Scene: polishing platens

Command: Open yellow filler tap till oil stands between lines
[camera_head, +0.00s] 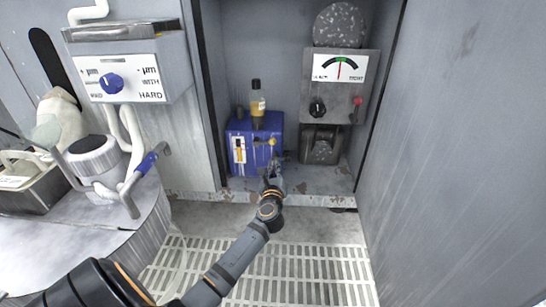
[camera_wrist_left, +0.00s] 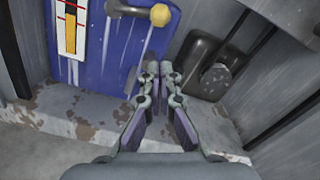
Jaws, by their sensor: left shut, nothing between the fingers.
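The blue oil unit (camera_head: 262,130) stands in the recess and carries a bottle (camera_head: 257,103) with a dark cap. Its sight gauge (camera_head: 239,150), white with yellow and a dark part, is on the front; in the left wrist view the gauge (camera_wrist_left: 71,27) also shows red marks. The yellow-knobbed filler tap (camera_head: 271,142) is right of the gauge. In the left wrist view its yellow knob (camera_wrist_left: 160,15) ends a grey lever. My left gripper (camera_head: 272,178) is shut and empty, below the knob, close to the blue front; in the wrist view its fingertips (camera_wrist_left: 160,68) appear apart from the knob. My right gripper is out of view.
A grey box with a dial (camera_head: 340,68), black knob and red-tipped lever is right of the blue unit. A control box with a blue knob (camera_head: 111,83) is at left. A worn ledge (camera_head: 315,198) edges the recess; a floor grating (camera_head: 300,275) lies before it.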

